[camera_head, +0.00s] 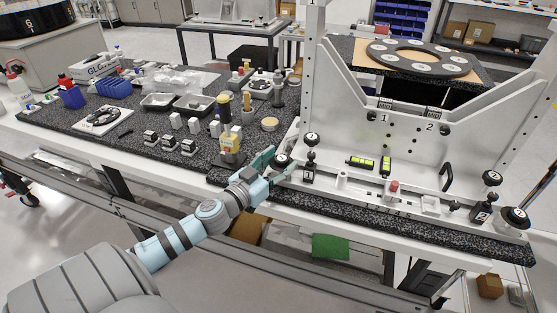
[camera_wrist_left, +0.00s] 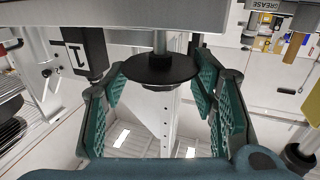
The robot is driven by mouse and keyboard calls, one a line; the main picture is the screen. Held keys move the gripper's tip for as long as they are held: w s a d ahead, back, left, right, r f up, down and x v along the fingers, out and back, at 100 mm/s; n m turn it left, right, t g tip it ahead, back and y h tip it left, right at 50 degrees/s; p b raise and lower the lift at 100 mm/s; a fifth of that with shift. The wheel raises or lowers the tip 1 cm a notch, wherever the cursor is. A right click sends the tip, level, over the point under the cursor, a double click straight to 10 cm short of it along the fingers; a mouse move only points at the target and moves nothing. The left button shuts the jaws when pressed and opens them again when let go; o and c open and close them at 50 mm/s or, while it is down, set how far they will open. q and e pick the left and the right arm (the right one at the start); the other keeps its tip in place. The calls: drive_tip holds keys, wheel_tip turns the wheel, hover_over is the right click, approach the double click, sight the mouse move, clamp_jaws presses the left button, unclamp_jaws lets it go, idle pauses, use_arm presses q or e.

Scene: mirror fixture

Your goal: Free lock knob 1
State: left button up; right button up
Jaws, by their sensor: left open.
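A black round knob (camera_head: 282,160) with a pale mark on top sits at the near left corner of the white mirror fixture (camera_head: 345,140). My left gripper (camera_head: 273,166) is at this knob, with its green fingers open. In the left wrist view, a dark disc-shaped knob (camera_wrist_left: 160,70) on a metal shaft is between the two spread, padded fingers of the gripper (camera_wrist_left: 160,82). A gap shows on each side of the disc, so the fingers do not appear closed on it. A black block marked 1 (camera_head: 309,172) stands just right of the knob. My right gripper is not in view.
Another black knob (camera_head: 312,138) rises close to the left gripper. Small parts and a yellow-topped bottle (camera_head: 230,145) crowd the dark tabletop (camera_head: 205,168) to the left. The floor side in front is open.

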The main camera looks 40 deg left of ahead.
use_arm(q)
drive_tip(key=c, duration=1.1)
drive_tip(key=shift+c, duration=0.2)
